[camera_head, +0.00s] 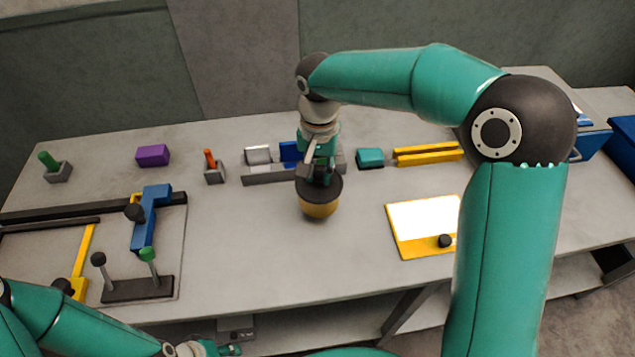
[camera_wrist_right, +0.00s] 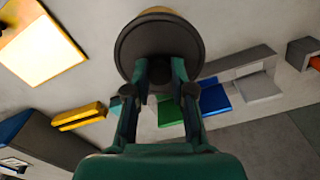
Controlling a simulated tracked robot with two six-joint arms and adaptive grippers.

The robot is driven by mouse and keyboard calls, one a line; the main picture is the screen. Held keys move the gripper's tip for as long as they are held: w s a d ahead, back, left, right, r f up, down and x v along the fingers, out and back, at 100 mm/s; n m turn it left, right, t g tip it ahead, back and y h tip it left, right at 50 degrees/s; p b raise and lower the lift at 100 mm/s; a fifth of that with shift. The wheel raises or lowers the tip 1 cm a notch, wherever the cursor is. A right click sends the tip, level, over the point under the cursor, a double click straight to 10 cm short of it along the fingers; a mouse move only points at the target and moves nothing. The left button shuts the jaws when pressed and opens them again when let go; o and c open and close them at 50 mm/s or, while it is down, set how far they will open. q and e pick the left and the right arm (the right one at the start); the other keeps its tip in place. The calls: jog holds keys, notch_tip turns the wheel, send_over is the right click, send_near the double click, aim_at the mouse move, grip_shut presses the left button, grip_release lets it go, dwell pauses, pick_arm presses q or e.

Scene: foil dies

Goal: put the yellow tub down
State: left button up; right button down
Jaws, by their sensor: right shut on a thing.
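The yellow tub (camera_head: 318,210) has a dark lid and is upright near the middle of the bench. My right gripper (camera_head: 317,178) is above it, pointing down and shut on the knob of the lid. In the right wrist view the tub (camera_wrist_right: 160,10) shows mostly as its round dark lid, with the right gripper's fingertips (camera_wrist_right: 162,80) on either side of the dark knob. I cannot tell whether the tub's base touches the bench. My left gripper (camera_head: 215,348) is at the bottom edge, low in front of the bench; its jaws are too small to judge.
A grey rack (camera_head: 265,178) with coloured blocks stands just behind the tub. A yellow-edged white panel (camera_head: 420,222) lies to the right, and a dark stand with knobbed posts (camera_head: 137,290) to the left. The bench (camera_head: 260,255) in front of the tub is clear.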

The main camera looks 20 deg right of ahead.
aim_at(319, 183)
jog(key=shift+f, duration=2.15)
jog(key=c, duration=1)
grip_release()
jog(key=shift+f, duration=0.1)
